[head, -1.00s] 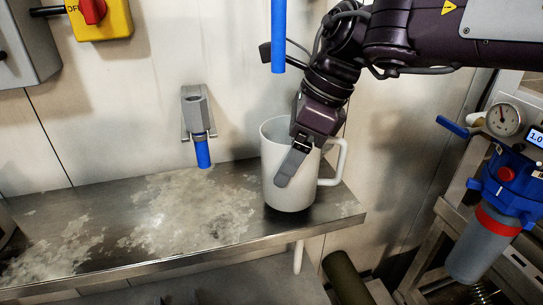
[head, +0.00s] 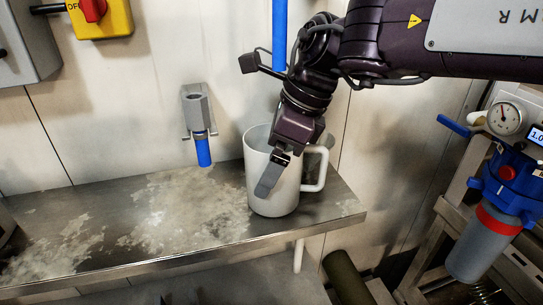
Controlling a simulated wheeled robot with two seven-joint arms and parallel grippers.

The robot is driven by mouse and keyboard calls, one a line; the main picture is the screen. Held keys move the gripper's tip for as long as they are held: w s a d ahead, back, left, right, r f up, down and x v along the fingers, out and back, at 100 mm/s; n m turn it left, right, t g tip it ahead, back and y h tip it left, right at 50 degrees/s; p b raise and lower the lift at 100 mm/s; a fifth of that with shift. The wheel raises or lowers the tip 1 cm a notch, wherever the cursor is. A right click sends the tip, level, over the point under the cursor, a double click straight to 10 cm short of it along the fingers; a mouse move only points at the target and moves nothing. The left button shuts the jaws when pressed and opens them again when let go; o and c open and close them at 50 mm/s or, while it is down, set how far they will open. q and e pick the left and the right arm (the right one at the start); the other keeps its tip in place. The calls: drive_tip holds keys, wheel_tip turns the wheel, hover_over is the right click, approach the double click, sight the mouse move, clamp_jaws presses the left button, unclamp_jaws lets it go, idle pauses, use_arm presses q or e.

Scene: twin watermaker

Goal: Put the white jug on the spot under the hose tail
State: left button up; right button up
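The white jug (head: 262,190) is upright at the right part of the steel shelf, its handle to the right. My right gripper (head: 275,172) comes down over its rim, with one grey finger outside the front wall; the other finger is hidden, apparently inside the jug. It looks shut on the jug's wall. I cannot tell whether the jug's base touches the shelf. A short blue hose tail (head: 203,152) points down from a grey wall bracket (head: 196,112), left of the jug. The shelf below it is bare and stained. My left gripper is not in view.
The steel shelf (head: 130,240) is clear left of the jug. Another blue pipe (head: 279,35) hangs from above, behind my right arm. A blue-and-grey filter housing (head: 485,235) and a gauge (head: 505,118) are at the right. A yellow switch box (head: 102,18) is at upper left.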

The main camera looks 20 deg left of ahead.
drive_tip(key=d+r, duration=0.2)
drive_tip(key=d, duration=0.1)
drive_tip(key=w+d+r, duration=0.1)
drive_tip(key=d, duration=0.1)
drive_tip(key=w+d, duration=0.1)
drive_tip(key=d, duration=0.7)
drive_tip(key=shift+w, duration=0.35)
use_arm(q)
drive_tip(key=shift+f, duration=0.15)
